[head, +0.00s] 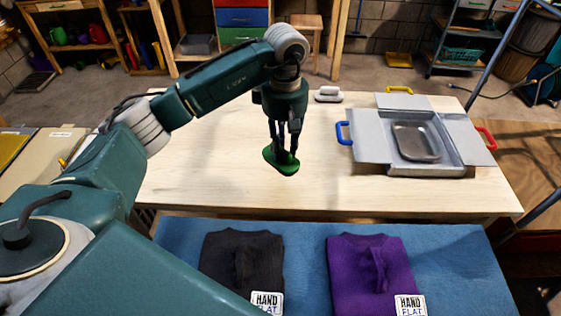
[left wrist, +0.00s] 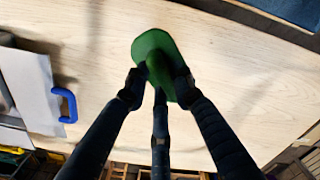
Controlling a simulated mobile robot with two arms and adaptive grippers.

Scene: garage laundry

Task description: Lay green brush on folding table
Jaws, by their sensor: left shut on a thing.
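The green brush (head: 282,162) is held in my left gripper (head: 285,150), near the middle of the wooden folding table (head: 200,170). In the left wrist view the green brush (left wrist: 153,45) sits between the fingertips of my left gripper (left wrist: 155,90), with the pale tabletop (left wrist: 90,40) behind it. The fingers are shut on the brush's raised handle. I cannot tell whether the brush's underside touches the tabletop or is slightly above it. My right gripper does not show in either view.
A grey open box (head: 370,150) with blue, red and yellow handles stands on the table's right side. A grey-handled brush-like object (head: 328,94) lies at the back edge. Dark (head: 240,262) and purple (head: 372,268) folded garments lie on a blue surface (head: 300,233) in front. The table's left part is clear.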

